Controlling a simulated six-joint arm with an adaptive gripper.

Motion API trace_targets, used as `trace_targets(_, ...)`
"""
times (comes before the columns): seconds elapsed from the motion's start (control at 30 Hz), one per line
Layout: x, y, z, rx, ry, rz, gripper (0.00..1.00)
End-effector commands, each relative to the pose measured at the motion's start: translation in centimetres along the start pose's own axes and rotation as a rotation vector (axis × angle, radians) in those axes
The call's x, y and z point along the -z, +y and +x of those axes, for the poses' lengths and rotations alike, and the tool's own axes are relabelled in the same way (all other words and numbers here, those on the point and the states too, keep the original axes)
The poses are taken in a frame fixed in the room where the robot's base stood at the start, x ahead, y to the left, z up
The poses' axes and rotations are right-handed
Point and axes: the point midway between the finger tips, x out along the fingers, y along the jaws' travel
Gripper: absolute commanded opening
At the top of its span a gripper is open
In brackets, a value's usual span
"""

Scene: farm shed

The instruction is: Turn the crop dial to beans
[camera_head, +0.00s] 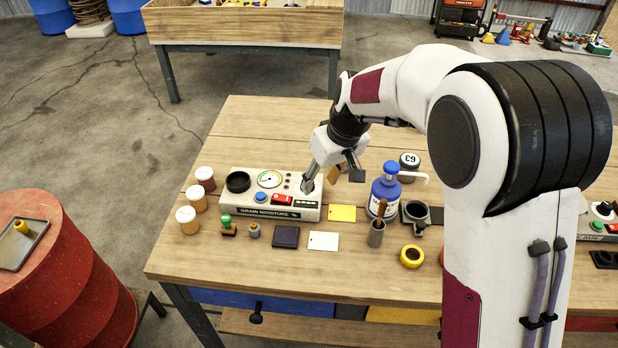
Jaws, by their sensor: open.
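The grain moisture meter (262,212) sits on the left part of the wooden table. My gripper (331,178) is open at the meter's right end. One finger is over the panel's right corner, and the other is out to the right over the table. A crop dial cannot be made out; the finger covers part of that corner, and any labels are too small to read. I cannot tell whether the finger touches the panel.
Several jars (187,219) stand left of the meter. In front lie stamps, a dark pad (286,237) and a white card (323,241). A yellow card (342,213), a blue bottle (384,190) and a tool cup (376,234) are to the right. The table's front-left corner is bare.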

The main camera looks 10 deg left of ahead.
Motion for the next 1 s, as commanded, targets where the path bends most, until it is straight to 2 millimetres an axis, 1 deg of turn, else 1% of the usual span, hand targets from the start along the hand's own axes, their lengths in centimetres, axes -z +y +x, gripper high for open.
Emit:
trace_targets(0.03,1.2,0.2,-0.3,-0.004,0.025,-0.023,0.40)
trace_targets(0.1,2.5,0.4,-1.0,-0.011,0.059,-0.057,0.40)
trace_targets(0.2,3.3,0.5,-1.3,-0.016,0.081,-0.100,0.40)
trace_targets(0.4,3.5,0.6,-1.3,-0.020,0.087,-0.150,0.40)
trace_targets(0.77,3.4,0.6,-1.3,-0.020,0.086,-0.153,0.40)
trace_targets(1.0,3.5,0.6,-0.4,-0.020,0.085,-0.153,0.40)
